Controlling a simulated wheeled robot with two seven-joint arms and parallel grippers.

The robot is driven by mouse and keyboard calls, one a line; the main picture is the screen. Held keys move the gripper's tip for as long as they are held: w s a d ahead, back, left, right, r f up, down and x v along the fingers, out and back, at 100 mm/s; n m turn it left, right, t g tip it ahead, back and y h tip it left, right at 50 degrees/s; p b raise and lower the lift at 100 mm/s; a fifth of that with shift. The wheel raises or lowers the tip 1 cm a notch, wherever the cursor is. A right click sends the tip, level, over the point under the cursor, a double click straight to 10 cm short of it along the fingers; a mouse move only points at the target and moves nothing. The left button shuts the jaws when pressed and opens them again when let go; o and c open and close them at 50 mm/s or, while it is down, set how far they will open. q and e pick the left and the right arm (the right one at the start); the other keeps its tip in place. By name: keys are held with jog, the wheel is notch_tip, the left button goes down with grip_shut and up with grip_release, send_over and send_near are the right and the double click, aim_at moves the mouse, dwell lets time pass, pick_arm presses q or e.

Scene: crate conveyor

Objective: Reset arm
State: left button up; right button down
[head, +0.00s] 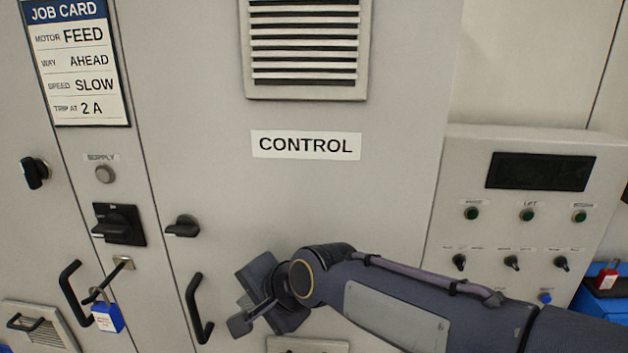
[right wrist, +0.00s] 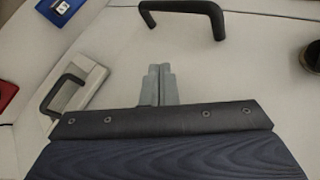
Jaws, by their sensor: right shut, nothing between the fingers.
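My right arm comes in from the lower right in the head view and reaches across the front of the control cabinet (head: 390,60). My right gripper (head: 241,322) is in front of the cabinet's lower door, just right of a black door handle (head: 197,310). In the right wrist view its two grey fingers (right wrist: 157,86) lie together, with nothing between them. They point toward the cabinet face and appear apart from the black handle (right wrist: 190,18) above them. My left arm and gripper are not in view.
A second handle (head: 73,293), a hasp with a blue padlock (head: 107,315), a black rotary switch (head: 118,224) and a knob (head: 182,227) project at the left. A control panel (head: 470,150) with small switches stands at the right. A red padlock (head: 607,275) sits beyond it.

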jog(key=s+d+f+n+h, duration=0.1)
jog(key=s+d, duration=0.1)
jog(key=d, duration=1)
jog(key=s+d+f+n, duration=0.1)
jog(key=s+d, duration=0.2)
jog(key=d, duration=1)
jog(key=s+d+f+n+h, duration=0.1)
jog(key=s+d+f, duration=0.2)
jog(key=s+d, duration=0.2)
jog(key=s+d+f+n+h, duration=0.1)
jog(key=s+d+f, duration=0.3)
jog(key=s, duration=0.4)
jog(key=shift+s+d+f+n+t+h, duration=0.15)
jog(key=shift+d+f+n+t+h, duration=0.2)
jog(key=shift+d+h, duration=0.2)
jog(key=c, duration=2.1)
grip_release()
jog(key=shift+c, duration=0.2)
